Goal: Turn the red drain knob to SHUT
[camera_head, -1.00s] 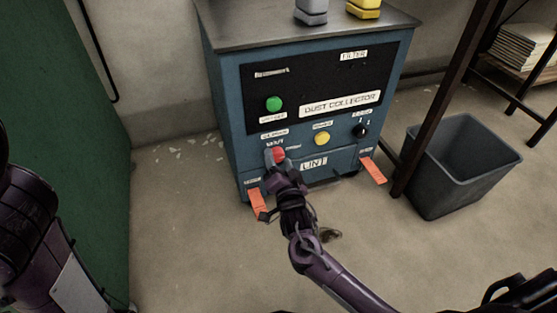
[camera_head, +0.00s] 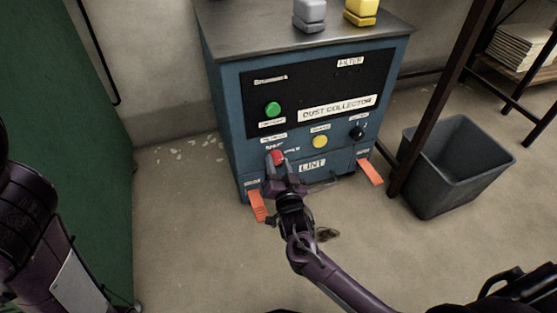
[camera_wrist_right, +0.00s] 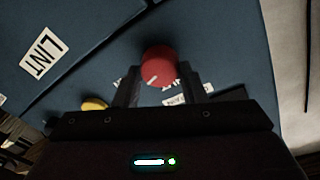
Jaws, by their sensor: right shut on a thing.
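The red drain knob (camera_head: 277,157) sits on the front of the blue dust collector (camera_head: 228,130), at the lower left of its panel. My right gripper (camera_head: 275,165) reaches up to it from below. In the right wrist view the round red knob (camera_wrist_right: 159,66) lies between the two fingertips (camera_wrist_right: 160,80), and the gripper is shut on it. A white line on the knob's face points down and left in that view. The labels by the knob are partly covered and too blurred to read. My left gripper is out of view; only part of my left arm shows.
A green button (camera_head: 273,109), a yellow button (camera_head: 320,141) and a black knob (camera_head: 357,132) are on the same front. Orange pedals (camera_head: 257,206) (camera_head: 371,172) stick out low down. A grey bin (camera_head: 455,165) and a dark post stand at right.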

